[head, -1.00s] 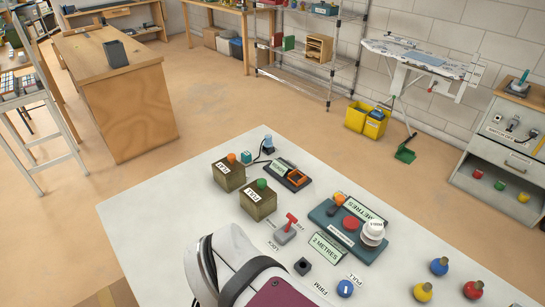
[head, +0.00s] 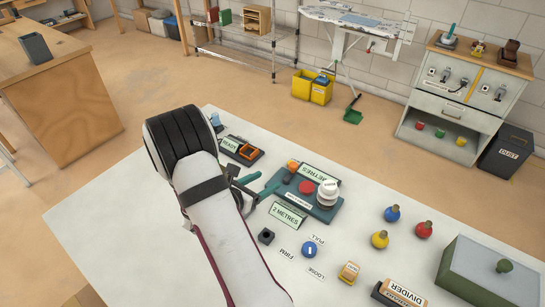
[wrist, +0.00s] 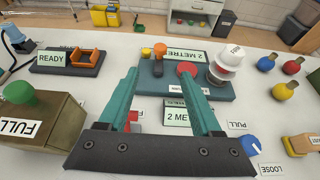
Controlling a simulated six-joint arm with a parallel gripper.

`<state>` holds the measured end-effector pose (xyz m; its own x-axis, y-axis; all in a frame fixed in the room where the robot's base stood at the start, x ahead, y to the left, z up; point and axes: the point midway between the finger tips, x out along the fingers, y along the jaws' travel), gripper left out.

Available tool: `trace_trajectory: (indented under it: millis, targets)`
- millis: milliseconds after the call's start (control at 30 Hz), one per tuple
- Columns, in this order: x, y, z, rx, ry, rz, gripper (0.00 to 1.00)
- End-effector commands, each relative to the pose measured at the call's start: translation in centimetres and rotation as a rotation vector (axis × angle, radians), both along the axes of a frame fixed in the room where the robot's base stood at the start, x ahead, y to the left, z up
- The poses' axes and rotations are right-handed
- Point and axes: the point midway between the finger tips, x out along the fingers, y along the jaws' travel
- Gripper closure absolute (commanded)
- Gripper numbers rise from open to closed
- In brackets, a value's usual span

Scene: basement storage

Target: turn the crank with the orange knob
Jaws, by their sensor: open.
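The orange knob (head: 292,165) tops a crank on the far left of a teal base (head: 323,215) on the white table. The knob also shows in the wrist view (wrist: 160,49), on a dark stem. The base carries a red round button (head: 306,187) and a white-capped post (head: 328,190). My gripper (head: 262,183) is open and empty, left of the base in the head view. In the wrist view its teal fingers (wrist: 162,68) are spread, with the knob beyond and between their tips. The crank's arm is hard to make out.
A READY block with an orange cradle (head: 246,150) lies left of the base. A green-knobbed FULL box (wrist: 40,118) is near left in the wrist view. A blue dial (head: 309,249) and several coloured knobs (head: 392,213) are to the right. A green box (head: 480,275) fills the near right.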

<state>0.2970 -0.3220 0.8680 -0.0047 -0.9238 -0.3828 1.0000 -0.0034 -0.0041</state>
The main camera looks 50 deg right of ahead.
Motion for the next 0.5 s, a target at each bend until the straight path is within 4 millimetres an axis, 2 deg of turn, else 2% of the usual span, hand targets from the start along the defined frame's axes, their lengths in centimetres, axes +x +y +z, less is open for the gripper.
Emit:
trace_trajectory:
  millis: [300,500]
  targets:
    - [-0.3,-8.5,-3.5,0.001,-0.002,-0.007,0.34]
    - [-0.2,-11.8,-4.9,0.001,-0.005,-0.006,0.34]
